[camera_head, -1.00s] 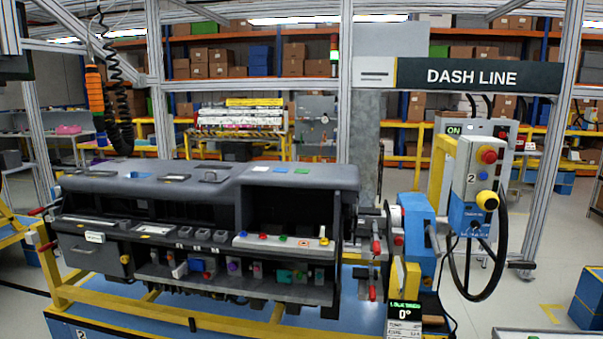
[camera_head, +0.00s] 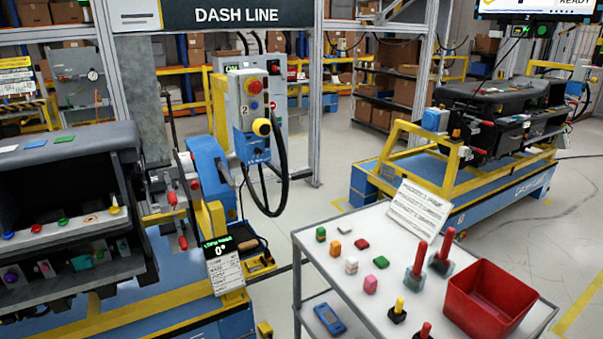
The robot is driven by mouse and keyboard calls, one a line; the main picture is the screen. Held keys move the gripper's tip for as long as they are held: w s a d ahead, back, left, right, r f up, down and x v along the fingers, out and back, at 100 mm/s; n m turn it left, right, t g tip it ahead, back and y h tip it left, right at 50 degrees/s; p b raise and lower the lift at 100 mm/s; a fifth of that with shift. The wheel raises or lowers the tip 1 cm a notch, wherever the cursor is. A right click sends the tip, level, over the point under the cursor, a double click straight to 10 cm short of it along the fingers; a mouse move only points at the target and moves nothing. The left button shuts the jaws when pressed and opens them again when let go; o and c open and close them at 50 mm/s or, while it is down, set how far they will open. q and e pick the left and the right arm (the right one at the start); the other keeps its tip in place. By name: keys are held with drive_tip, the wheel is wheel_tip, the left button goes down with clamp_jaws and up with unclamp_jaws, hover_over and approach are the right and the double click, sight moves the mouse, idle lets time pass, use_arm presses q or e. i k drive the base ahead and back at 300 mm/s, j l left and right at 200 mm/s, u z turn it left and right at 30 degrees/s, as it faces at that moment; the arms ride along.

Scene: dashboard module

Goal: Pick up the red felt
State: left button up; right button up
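A small flat red piece (camera_head: 361,243), which looks like the red felt, lies on the white top of the cart (camera_head: 318,223) in the lower right. A similar flat green piece (camera_head: 382,262) lies just in front of it and to the right. Several small blocks lie around them, among them a pink block (camera_head: 370,285) and a green block (camera_head: 320,234). Neither of my grippers is in view.
A red bin (camera_head: 487,298) and red-handled tools (camera_head: 417,260) stand on the cart's right part. A white card (camera_head: 420,208) stands at its back edge. The dashboard (camera_head: 75,215) on its blue-and-yellow stand is at left. Open floor lies beyond the cart.

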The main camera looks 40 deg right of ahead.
sight(362, 244)
drive_tip(key=z, duration=1.75)
drive_tip(key=i+j, duration=0.15)
drive_tip(key=j, duration=0.15)
drive_tip(key=i+j+z, duration=0.15)
drive_tip(key=j, duration=0.5)
drive_tip(key=i+j+z, duration=0.15)
drive_tip(key=j, duration=0.2)
